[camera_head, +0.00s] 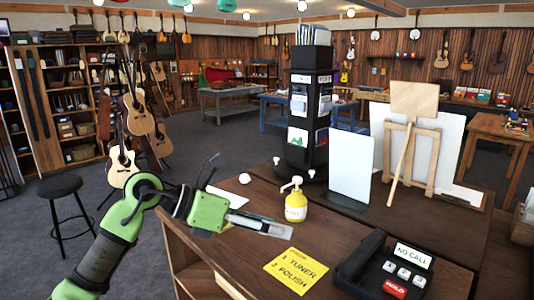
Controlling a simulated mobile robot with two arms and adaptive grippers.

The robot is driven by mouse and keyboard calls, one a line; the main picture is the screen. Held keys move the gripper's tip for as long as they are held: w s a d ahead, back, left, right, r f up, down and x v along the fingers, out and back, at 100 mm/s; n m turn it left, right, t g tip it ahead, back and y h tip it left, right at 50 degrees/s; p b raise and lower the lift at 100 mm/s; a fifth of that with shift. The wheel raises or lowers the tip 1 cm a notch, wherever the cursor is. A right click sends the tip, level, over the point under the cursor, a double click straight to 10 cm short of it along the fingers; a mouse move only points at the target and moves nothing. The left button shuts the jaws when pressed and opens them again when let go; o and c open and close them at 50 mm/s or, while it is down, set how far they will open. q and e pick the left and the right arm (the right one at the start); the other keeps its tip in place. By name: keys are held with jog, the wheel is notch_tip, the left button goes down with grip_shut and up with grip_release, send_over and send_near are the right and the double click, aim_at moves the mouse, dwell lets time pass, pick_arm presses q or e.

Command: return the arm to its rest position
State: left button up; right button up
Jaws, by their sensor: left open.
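My left arm (118,232), green and black, reaches in from the lower left. Its gripper (250,195) is at the left edge of the dark wooden counter (340,235). Its fingers are spread apart, one pointing up and one to the right, with nothing seen held between them. A yellow pump bottle (296,206) stands upright on the counter just right of the gripper. My right gripper is not in view.
A yellow note (296,270) lies on the counter, with a black phone (395,268) to its right. A white panel (351,167) and a wooden easel (411,150) stand behind. A black stool (61,187) and guitars (122,160) are at left.

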pick_arm(q)
jog(key=s+d+r+n+t+h, duration=0.3)
jog(key=d+r+n+h, duration=0.1)
jog(key=r+h, duration=0.3)
jog(key=w+a+r+n+t+y, duration=0.2)
jog(key=a+n+t, duration=0.7)
jog(key=n+t, duration=0.4)
jog(key=a+f+n+g+y, duration=0.1)
jog(key=a+f+n+y, duration=0.75)
jog(key=f+n, duration=0.25)
jog(key=a+f+n+y, duration=0.8)
jog(key=f+n+y, duration=0.2)
jog(key=f+n, duration=0.15)
jog(key=s+a+f+n+g, duration=0.25)
jog(key=s+f+g, duration=0.45)
jog(key=s+f, duration=0.65)
jog(key=s+d+f+n+g+h, duration=0.15)
jog(key=s+f+g, duration=0.3)
jog(key=s, duration=0.45)
jog(key=s+d+f+n+g, duration=0.1)
jog(key=s+d+f+g, duration=0.15)
jog(key=s+f, duration=0.45)
notch_tip(320, 180, down, 24)
jog(key=s+g, duration=0.2)
jog(key=s+a+f, duration=0.2)
jog(key=s+f, duration=0.6)
jog(key=s+a+f+g, duration=0.1)
jog(key=s+f, duration=0.7)
jog(key=shift+s+a+f+m, duration=0.35)
jog(key=shift+s+a, duration=0.05)
